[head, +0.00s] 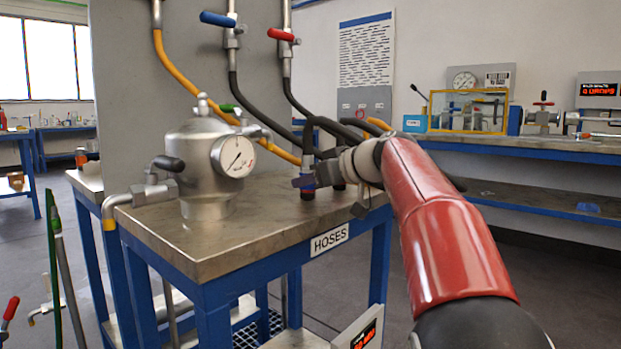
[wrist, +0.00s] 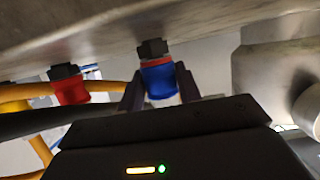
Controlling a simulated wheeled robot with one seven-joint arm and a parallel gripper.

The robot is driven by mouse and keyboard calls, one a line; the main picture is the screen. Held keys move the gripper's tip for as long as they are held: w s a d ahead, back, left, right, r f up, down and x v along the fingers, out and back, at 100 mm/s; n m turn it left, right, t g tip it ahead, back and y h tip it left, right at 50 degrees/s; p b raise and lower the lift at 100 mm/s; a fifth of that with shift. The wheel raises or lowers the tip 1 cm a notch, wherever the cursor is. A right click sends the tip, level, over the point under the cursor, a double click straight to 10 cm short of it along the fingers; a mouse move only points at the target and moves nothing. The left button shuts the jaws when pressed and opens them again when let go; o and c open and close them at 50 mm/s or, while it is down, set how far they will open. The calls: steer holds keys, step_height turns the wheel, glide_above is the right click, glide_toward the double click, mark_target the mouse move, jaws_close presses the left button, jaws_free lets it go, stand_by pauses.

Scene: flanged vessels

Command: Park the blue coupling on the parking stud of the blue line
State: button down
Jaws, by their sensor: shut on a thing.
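The blue coupling (wrist: 160,80) is between the two dark fingers of my gripper (wrist: 158,74), which is shut on it. In the wrist view the tabletop is at the top, and a short black stud (wrist: 152,48) meets the coupling's end; I cannot tell whether the coupling is fully seated. To its left is a red coupling (wrist: 70,92) on a similar black piece. In the head view the blue coupling (head: 307,191) is upright at the HOSES table, partly hidden by my gripper (head: 305,182). A black hose (head: 245,108) runs down from the blue-handled valve (head: 218,19).
The HOSES table (head: 180,238) carries a metal vessel (head: 203,195) with a gauge (head: 238,157) left of my gripper. A red-handled valve (head: 281,35) and a yellow hose (head: 178,75) hang from the grey panel (head: 120,60). The table's front left is bare.

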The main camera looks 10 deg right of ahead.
steer(key=shift+f, duration=0.2)
steer(key=c, duration=0.9)
jaws_free()
